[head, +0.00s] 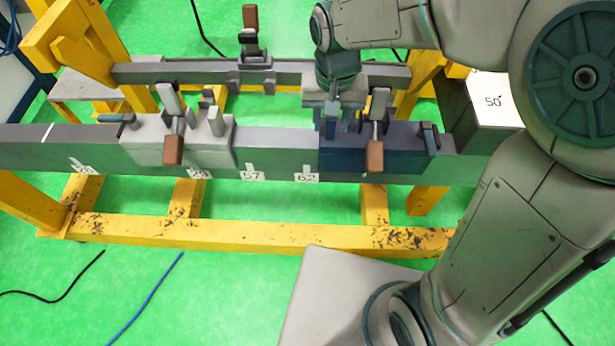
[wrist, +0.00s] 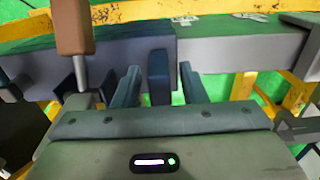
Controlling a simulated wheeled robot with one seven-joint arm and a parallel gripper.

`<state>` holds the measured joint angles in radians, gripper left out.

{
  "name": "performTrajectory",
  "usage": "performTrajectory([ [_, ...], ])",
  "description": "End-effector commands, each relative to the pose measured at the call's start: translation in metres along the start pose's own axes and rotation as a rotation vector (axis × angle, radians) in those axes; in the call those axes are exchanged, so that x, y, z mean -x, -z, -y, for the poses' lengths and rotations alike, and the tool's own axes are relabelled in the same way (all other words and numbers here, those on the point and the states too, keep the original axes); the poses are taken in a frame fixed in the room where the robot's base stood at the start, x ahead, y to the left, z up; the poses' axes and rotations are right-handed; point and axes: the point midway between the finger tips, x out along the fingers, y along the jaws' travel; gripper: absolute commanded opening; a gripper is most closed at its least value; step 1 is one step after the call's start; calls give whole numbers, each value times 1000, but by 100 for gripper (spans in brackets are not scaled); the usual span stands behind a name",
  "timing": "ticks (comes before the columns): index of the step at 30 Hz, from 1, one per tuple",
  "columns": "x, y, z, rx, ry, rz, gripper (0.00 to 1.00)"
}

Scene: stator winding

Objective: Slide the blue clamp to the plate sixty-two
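The blue clamp (head: 345,158) sits on the grey beam, with a brown-tipped lever (head: 375,157) at its front. Its left edge is just right of the white plate marked 62 (head: 306,178) on the beam's front face. My gripper (head: 328,122) is pointed down at the clamp's left part. In the wrist view, the fingers of my gripper (wrist: 158,88) stand apart on either side of a blue upright post (wrist: 158,76), with small gaps showing. The clamp's body (wrist: 115,50) is beyond them. Finger contact low down is hidden.
A grey clamp (head: 150,142) sits on the same beam to the left, with plate 57 (head: 252,175) between. The beam (head: 275,146) is bare between the two clamps. A second rail (head: 200,73) with a dark clamp (head: 255,55) runs behind. A box marked 50 (head: 490,102) stands right.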

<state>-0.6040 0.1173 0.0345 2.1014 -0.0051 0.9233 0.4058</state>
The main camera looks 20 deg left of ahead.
Motion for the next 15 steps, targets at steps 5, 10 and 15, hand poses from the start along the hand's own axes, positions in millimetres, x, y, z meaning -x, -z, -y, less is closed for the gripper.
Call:
performTrajectory([
  [5, 0, 0, 0, 0, 0, 0, 25],
  [10, 0, 0, 1, 1, 0, 0, 25],
  [15, 0, 0, 13, 3, 0, 1, 25],
])
